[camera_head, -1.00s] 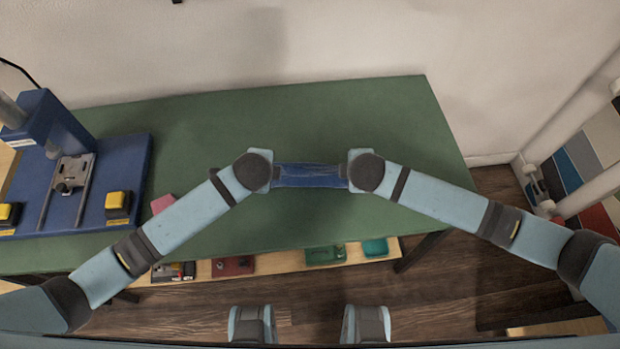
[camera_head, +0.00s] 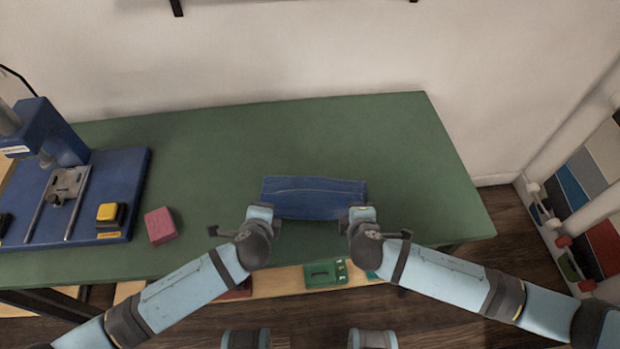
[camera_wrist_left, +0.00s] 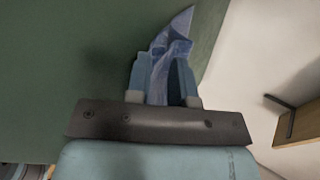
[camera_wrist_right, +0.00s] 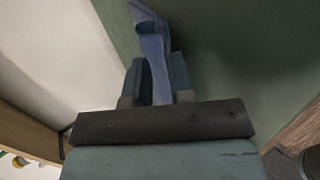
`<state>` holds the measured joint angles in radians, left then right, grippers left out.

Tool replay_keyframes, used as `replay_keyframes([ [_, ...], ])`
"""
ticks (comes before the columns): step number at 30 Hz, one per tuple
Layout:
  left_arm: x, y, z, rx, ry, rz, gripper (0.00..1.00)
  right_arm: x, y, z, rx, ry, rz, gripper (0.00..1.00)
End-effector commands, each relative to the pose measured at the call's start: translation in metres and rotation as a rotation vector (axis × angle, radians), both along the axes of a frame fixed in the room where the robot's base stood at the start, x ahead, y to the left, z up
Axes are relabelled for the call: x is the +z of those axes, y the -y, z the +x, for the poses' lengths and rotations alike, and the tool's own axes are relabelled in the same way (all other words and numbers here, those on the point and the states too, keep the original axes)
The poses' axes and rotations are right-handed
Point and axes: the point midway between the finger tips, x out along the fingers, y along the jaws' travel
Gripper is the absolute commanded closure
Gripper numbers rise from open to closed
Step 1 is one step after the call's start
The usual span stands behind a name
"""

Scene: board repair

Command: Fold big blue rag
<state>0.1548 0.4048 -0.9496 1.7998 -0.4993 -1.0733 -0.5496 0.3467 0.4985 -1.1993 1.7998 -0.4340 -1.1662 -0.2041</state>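The big blue rag (camera_head: 313,190) shows in the head view as a wide, flattened strip over the front middle of the green table, with a crease along it. My left gripper (camera_head: 262,210) is at its near left corner and my right gripper (camera_head: 358,212) is at its near right corner. In the left wrist view, bunched rag (camera_wrist_left: 168,62) passes between the fingers of the left gripper. In the right wrist view, a narrow fold of rag (camera_wrist_right: 152,50) runs between the fingers of the right gripper. Both look closed on the cloth; the fingertips are partly hidden by it.
The green table (camera_head: 410,150) is clear behind and right of the rag. A pink block (camera_head: 160,226) and a blue press stand (camera_head: 75,200) with a yellow-topped box (camera_head: 109,214) are at the left. A green tray (camera_head: 325,273) sits on a lower shelf.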

Motion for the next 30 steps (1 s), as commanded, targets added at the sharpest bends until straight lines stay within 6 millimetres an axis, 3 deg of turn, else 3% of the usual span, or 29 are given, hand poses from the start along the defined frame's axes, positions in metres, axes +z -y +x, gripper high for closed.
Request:
replay_keyframes([
  [1,0.000,0.000,0.000,0.000,0.000,0.000,0.67,0.000,0.000,0.000,0.000,0.000,0.000,0.67],
  [3,0.000,0.000,0.000,0.000,0.000,0.000,0.53,0.000,0.000,0.000,0.000,0.000,0.000,0.53],
  [14,0.003,0.000,-0.001,0.000,-0.001,-0.001,0.53,0.003,0.000,-0.001,0.000,-0.001,0.001,0.53],
  [20,0.030,0.001,-0.012,-0.001,-0.001,-0.003,0.53,0.029,-0.001,-0.012,0.001,-0.001,0.003,0.53],
  [30,0.072,0.000,-0.046,0.000,-0.001,-0.003,0.53,0.072,0.000,-0.046,0.001,-0.001,0.003,0.53],
])
